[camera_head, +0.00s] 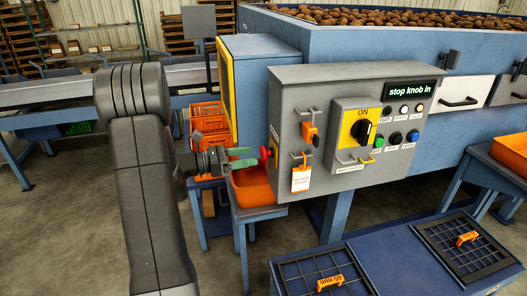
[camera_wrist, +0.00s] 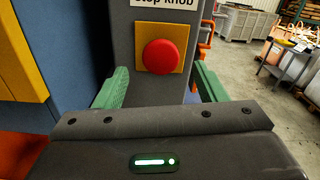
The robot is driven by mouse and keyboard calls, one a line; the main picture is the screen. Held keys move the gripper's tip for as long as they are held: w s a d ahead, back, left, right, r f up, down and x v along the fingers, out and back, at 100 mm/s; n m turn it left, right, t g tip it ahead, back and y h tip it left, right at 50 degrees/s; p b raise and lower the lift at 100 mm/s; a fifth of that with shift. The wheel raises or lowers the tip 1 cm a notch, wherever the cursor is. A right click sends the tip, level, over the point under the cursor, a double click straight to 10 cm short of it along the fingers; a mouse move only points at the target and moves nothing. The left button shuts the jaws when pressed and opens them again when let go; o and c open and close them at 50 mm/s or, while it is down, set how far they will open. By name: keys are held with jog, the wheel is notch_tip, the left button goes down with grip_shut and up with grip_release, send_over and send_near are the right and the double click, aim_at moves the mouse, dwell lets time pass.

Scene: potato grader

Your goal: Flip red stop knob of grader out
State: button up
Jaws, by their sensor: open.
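The red stop knob (camera_wrist: 165,56) is a round mushroom button on a yellow plate (camera_wrist: 142,32) on the side of the grey control box. A label reading "stop knob" is above it, cut off by the frame edge. In the head view the knob (camera_head: 264,154) shows at the box's left side. My gripper (camera_head: 245,158) is just left of it, pointing at it. In the wrist view my gripper (camera_wrist: 161,84) is open, its green fingers on either side of the knob with visible gaps. Nothing is held. The box's display (camera_head: 411,89) reads "stop knob in".
An orange tray (camera_head: 252,190) sits below my gripper. A blue table with dark grates (camera_head: 463,246) stands in front.

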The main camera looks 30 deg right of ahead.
aim_at(260, 154)
jog(key=p+x, duration=0.1)
jog(key=x, duration=0.4)
jog(key=shift+s+d, duration=0.2)
jog(key=shift+d, duration=0.1)
jog(key=shift+c, duration=0.3)
jog(key=c, duration=1.3)
jog(key=shift+w+a, duration=0.25)
jog(key=shift+a, duration=0.4)
jog(key=shift+c, duration=0.2)
jog(key=o, duration=1.4)
jog(key=shift+a, duration=0.1)
jog(key=b+v, duration=0.3)
jog(key=v, duration=1)
jog(key=shift+a, duration=0.35)
